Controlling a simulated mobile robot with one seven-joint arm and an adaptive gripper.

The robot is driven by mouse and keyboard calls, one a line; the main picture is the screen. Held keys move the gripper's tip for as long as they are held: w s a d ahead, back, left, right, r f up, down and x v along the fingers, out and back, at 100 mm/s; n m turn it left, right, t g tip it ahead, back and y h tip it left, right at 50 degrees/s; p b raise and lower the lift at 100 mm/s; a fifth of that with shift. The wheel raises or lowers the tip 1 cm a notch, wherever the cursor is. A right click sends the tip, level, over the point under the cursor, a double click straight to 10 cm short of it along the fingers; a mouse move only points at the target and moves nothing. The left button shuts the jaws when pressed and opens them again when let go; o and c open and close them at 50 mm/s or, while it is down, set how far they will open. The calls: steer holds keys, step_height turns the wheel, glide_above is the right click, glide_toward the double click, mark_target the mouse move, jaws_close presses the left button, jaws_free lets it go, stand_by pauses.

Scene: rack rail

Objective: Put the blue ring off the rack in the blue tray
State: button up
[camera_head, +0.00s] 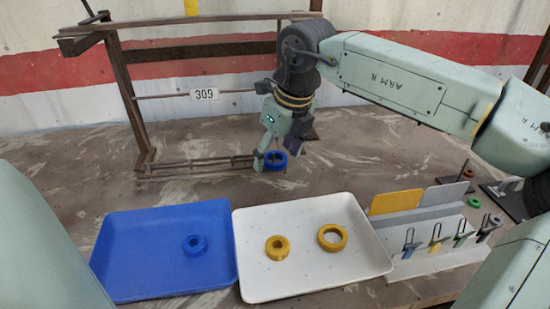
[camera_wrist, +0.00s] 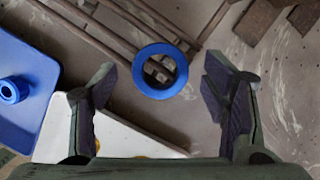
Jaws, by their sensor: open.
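A blue ring (camera_head: 274,167) is at the right end of the rack's low rails (camera_head: 195,164). In the wrist view the blue ring (camera_wrist: 139,70) shows face-on, with rail parts visible through its hole; I cannot tell whether it touches them. My gripper (camera_head: 278,155) is open above the ring, its fingers on either side. In the wrist view my gripper (camera_wrist: 160,85) has the ring centred between and just beyond its fingertips, not clasped. The blue tray (camera_head: 130,270) lies at front left and holds another, smaller blue ring (camera_head: 194,252).
A white tray (camera_head: 300,280) with two yellow rings (camera_head: 277,255) adjoins the blue tray. A stand with coloured panels and hooks (camera_head: 430,225) is at the right. The rack's upright post (camera_head: 128,95) and upper bars stand behind the low rails.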

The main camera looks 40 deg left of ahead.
steer(key=c, duration=1.4)
steer(key=shift+o, duration=0.2)
steer(key=shift+r, duration=0.1)
